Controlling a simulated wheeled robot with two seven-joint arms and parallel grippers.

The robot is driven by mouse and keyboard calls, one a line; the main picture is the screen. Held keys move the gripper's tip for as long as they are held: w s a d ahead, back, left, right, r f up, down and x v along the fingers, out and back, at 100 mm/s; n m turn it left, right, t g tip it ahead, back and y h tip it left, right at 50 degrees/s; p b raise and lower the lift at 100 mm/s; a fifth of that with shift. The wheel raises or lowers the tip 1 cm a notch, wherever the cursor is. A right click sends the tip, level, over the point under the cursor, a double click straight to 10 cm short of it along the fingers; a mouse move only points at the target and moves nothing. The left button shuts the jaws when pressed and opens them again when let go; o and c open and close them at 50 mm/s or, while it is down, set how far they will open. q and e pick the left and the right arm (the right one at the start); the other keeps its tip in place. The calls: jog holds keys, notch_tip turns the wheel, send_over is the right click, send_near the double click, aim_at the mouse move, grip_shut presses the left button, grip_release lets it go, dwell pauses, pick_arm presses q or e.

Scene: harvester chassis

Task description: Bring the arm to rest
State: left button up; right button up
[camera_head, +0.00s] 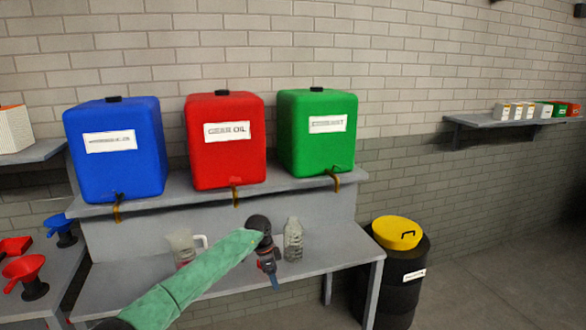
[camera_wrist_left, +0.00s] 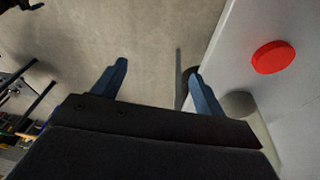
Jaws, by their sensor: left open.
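My left gripper (camera_head: 270,278) is at the end of my green-sleeved arm, over the front part of the grey workbench (camera_head: 330,258) in the head view. It points downward. In the left wrist view its two blue fingers (camera_wrist_left: 157,72) stand wide apart with nothing between them. Grey floor shows beyond the fingers. My right gripper is not in view.
A clear bottle (camera_head: 293,240) stands just right of my left gripper; a clear jug (camera_head: 183,248) is partly behind my arm. Blue (camera_head: 130,165), red (camera_head: 225,160) and green (camera_head: 318,150) tanks stand above. A black barrel (camera_head: 405,275) is right. A red disc (camera_wrist_left: 273,57) lies beside the fingers.

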pick_arm(q)
jog(key=s+d+f+t+h, duration=0.5)
jog(key=s+d+f+h, duration=0.6)
jog(key=d, duration=0.3)
jog(key=s+a+f+n+t+y, duration=0.2)
jog(key=s+a+f+n+y, duration=0.2)
jog(key=s+a+f, duration=0.45)
jog(key=s+a+f+n+t+y, duration=0.2)
jog(key=s+a+f+n+y, duration=0.25)
jog(key=f, duration=0.65)
jog(key=s+a+f+n+t+y, duration=0.3)
jog(key=s+a+f+n, duration=0.2)
jog(key=s+a+f, duration=0.3)
jog(key=s+a+f+g, duration=0.1)
jog(key=s+f+g, duration=0.2)
jog(key=s, duration=0.8)
jog(key=s+a+f+g+y, duration=0.1)
jog(key=s+a+f+g, duration=0.1)
jog(key=s+f, duration=0.5)
jog(key=s+a+f+g, duration=0.2)
jog(key=s+f+g, duration=0.3)
jog(key=s, duration=1)
jog(key=shift+f+y, duration=0.3)
jog(key=shift+y, duration=0.05)
jog(key=shift+a, duration=0.1)
